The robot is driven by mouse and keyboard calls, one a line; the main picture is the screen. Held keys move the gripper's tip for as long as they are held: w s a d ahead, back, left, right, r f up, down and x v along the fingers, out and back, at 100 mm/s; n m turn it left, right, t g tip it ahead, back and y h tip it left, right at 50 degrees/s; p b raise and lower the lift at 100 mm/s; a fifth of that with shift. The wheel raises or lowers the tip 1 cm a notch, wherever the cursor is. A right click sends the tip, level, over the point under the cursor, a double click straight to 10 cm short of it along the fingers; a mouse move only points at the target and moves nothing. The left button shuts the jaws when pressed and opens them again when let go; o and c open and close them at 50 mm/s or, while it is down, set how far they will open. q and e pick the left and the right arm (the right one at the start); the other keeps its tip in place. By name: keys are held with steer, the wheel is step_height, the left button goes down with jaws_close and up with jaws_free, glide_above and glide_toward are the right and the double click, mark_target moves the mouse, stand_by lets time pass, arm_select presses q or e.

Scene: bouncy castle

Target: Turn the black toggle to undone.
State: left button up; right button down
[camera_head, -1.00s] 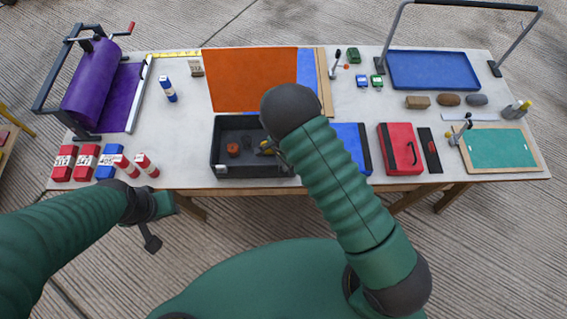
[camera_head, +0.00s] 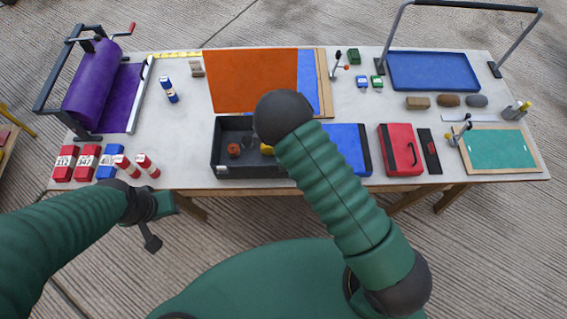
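A small lever clamp with a black knob and a red tip (camera_head: 336,63) stands at the back of the table, right of the orange sheet.
The dark tray (camera_head: 218,150) holds a few small things. The orange sheet (camera_head: 250,80), blue case (camera_head: 345,145), red case (camera_head: 400,150) and blue tray (camera_head: 432,70) crowd the table. A purple roll (camera_head: 92,84) stands left.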

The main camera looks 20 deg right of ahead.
steer(key=shift+d, duration=0.1)
stand_by(0.3)
steer(key=c, duration=1.7)
jaws_free()
steer(key=shift+o, duration=1)
steer(key=shift+w, duration=0.1)
step_height(320, 180, up, 17)
steer(key=b, duration=0.2)
steer(key=shift+f, duration=0.15)
steer(key=shift+f, duration=0.1)
